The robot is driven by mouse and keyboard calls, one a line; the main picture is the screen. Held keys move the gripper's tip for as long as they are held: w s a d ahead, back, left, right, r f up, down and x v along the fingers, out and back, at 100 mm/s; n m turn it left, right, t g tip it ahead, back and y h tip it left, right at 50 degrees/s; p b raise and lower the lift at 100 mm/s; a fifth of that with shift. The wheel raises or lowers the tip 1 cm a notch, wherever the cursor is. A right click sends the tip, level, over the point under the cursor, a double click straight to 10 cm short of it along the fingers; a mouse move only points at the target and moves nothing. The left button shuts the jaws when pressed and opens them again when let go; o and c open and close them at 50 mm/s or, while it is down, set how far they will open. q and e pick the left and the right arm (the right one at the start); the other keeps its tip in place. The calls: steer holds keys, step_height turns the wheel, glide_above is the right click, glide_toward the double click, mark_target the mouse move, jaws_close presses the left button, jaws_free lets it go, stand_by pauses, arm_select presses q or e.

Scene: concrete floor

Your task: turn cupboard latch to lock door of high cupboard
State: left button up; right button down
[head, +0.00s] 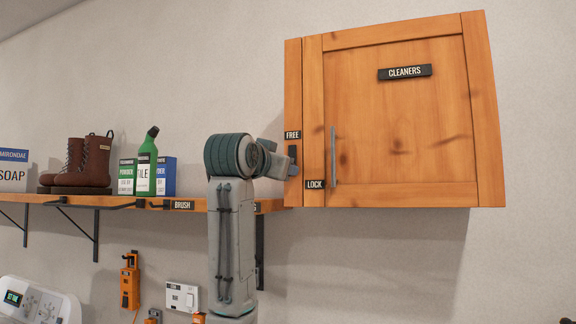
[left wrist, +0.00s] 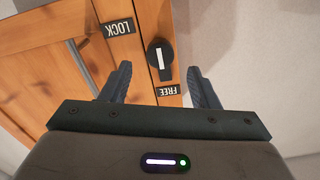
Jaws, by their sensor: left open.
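The high wooden cupboard (head: 395,120) hangs on the wall with its door shut flush, bearing a CLEANERS plate. In the left wrist view its latch (left wrist: 153,54) is a round black knob with a white bar; the bar runs roughly up and down in that picture, towards the FREE label (left wrist: 168,90). The LOCK label (left wrist: 118,27) lies to the upper left. My left gripper (left wrist: 160,80) is open, its fingers apart on either side of the knob, with no clear contact. In the head view the left gripper (head: 292,161) hides most of the latch. My right gripper is out of view.
A grey bar handle (head: 333,155) stands on the door near the latch. A wooden shelf (head: 130,201) at left holds boots (head: 92,162), a green bottle (head: 147,165) and boxes. Bare wall lies below the cupboard.

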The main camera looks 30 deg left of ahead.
arm_select(q)
steer(key=p+x, duration=0.2)
steer(key=x, duration=0.5)
steer(key=c, duration=1)
steer(key=shift+o, duration=0.2)
